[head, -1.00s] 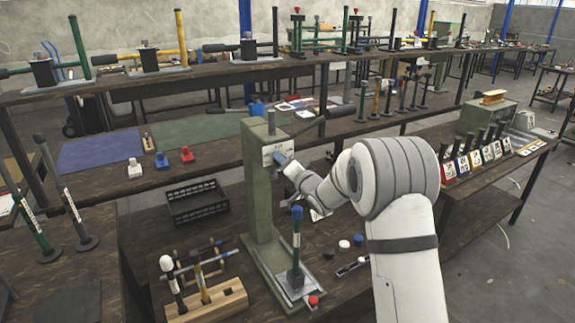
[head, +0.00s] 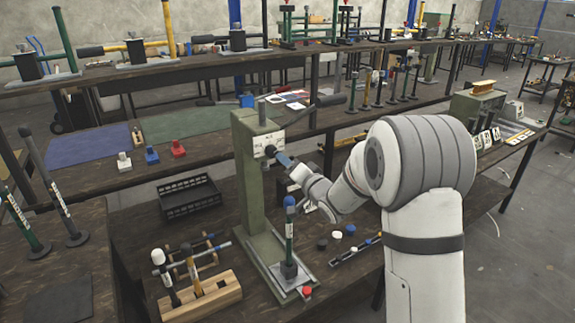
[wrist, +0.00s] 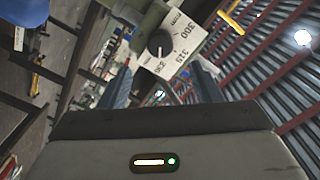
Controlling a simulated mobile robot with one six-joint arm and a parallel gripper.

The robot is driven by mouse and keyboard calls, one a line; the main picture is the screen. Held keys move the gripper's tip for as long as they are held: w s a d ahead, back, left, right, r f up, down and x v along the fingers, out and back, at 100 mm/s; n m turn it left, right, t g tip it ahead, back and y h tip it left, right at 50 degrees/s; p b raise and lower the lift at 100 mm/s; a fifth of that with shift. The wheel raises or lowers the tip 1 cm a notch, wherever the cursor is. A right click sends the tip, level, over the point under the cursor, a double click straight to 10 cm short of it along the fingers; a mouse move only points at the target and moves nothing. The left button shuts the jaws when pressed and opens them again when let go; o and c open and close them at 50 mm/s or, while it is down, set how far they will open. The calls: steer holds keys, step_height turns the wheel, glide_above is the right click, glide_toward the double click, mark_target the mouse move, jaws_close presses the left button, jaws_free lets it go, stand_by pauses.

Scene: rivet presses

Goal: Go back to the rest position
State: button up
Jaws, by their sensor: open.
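My gripper (head: 279,158) is in front of the upper part of a green press (head: 246,195) in the head view, beside its white label plate. In the wrist view my gripper (wrist: 160,85) has its two blue-grey fingers spread with nothing held between them. A black knob (wrist: 160,43) and a white dial plate (wrist: 176,45) with numbers show beyond the fingertips. I cannot tell whether a finger touches the press. A blue-topped green tool (head: 289,235) stands upright on the press base.
A wooden block with hammers (head: 205,298) and a black crate (head: 190,198) stand left of the press. Small caps (head: 337,234) lie on the bench right of it. Behind are a row of upright tools (head: 380,90) and a bench with more presses (head: 140,52).

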steer(key=s+d+r+g+h+p, duration=0.25)
steer(key=s+d+g+h, duration=0.25)
steer(key=s+d+h, duration=0.7)
steer(key=s+d+n+g+y, duration=0.1)
steer(key=s+d+g, duration=0.2)
steer(key=s, duration=1.1)
steer(key=s+d+f+n+g+y+p, duration=0.1)
steer(key=s+d+n+g, duration=0.1)
steer(key=s, duration=1.2)
steer(key=shift+d+g, duration=0.5)
steer(key=shift+g, duration=0.7)
